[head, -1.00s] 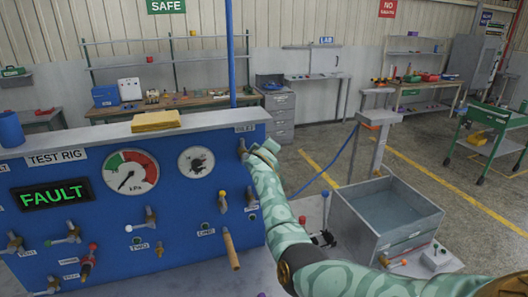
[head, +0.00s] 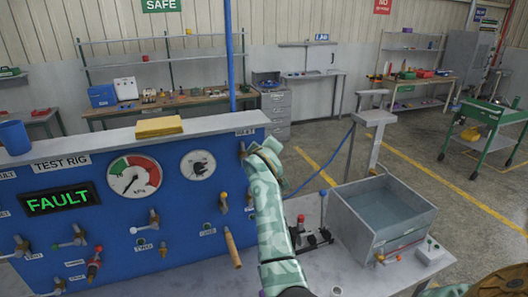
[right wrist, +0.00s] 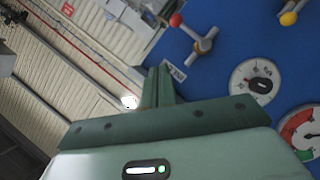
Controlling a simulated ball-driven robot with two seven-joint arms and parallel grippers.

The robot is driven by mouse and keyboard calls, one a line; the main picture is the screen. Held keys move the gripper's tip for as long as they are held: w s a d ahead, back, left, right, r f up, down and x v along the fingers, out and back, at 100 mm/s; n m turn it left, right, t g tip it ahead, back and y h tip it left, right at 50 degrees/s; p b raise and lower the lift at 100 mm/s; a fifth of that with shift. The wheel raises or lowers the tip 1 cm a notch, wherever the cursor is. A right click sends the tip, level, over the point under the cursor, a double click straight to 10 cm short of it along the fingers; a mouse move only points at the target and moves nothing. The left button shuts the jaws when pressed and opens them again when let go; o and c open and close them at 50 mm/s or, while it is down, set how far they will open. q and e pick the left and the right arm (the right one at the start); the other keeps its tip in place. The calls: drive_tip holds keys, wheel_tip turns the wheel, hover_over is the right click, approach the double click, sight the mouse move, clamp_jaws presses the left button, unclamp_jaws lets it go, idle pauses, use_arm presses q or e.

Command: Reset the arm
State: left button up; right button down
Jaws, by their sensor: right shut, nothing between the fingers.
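My right arm reaches up from the lower edge in the head view, in front of the right end of the blue test rig panel (head: 110,235). My right gripper (head: 268,152) is by the panel's upper right corner, partly hidden by its own wrist. In the right wrist view its two fingers (right wrist: 158,86) are together with nothing between them. They appear close to a small label at the panel's edge; I cannot tell if they touch it. My left gripper is out of view.
The panel has a lit FAULT display (head: 58,199), a large gauge (head: 134,177), a small gauge (head: 198,165) and several valve handles. A grey water basin (head: 382,212) stands right. Floor beyond is open.

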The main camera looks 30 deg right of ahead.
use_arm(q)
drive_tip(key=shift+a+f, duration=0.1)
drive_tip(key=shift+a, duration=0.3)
use_arm(e)
drive_tip(key=shift+s+a+r, duration=0.3)
drive_tip(key=shift+s+a, duration=0.15)
drive_tip(key=shift+a, duration=0.1)
